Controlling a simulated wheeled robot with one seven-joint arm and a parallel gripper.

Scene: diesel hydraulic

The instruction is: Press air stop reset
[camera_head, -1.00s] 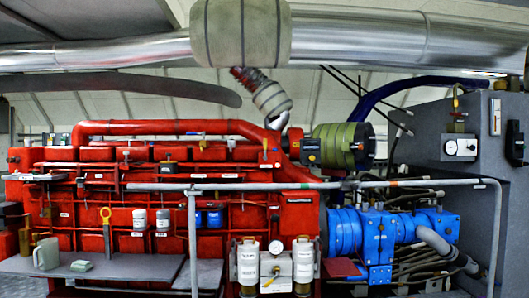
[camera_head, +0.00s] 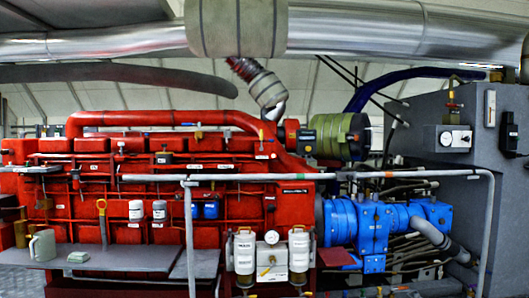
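No part marked as an air stop reset can be read at this size. The red diesel engine (camera_head: 160,190) fills the left and middle of the head view, with several small levers, caps and white labels too small to read. A white gauge box (camera_head: 273,264) with a round dial and a small yellow lever sits between two white canisters (camera_head: 245,256) at the engine's front right. My gripper is not in view.
A grey handrail (camera_head: 300,176) runs across in front of the engine. Blue pump housings (camera_head: 375,225) sit right of the engine. A silver pipe (camera_head: 400,28) crosses overhead.

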